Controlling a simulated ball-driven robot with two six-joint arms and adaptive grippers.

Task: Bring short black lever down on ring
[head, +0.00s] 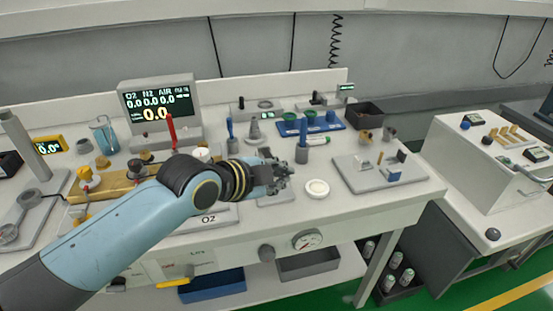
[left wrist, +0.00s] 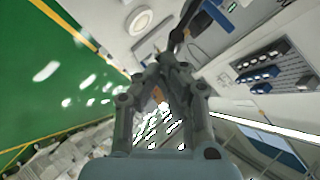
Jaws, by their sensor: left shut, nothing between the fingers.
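My left gripper (head: 283,174) is over the front middle of the cart top in the head view. Its fingers are shut and empty; in the left wrist view they meet near the centre (left wrist: 163,68). A dark bar (left wrist: 186,22), perhaps the short black lever, shows just beyond the fingertips in the left wrist view. I cannot tell whether they touch. A white round ring-like piece (head: 316,188) lies right of the gripper; a similar round piece (left wrist: 140,20) shows in the left wrist view. A grey plate (head: 276,201) lies partly hidden under the gripper. My right gripper is not in view.
A blue-handled upright post (head: 302,148) stands close behind the gripper. A grey board (head: 375,184) with small fittings lies to the right. A display (head: 157,102) and a red-tipped lever (head: 171,130) stand behind my arm. A gauge (head: 307,239) is on the cart front.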

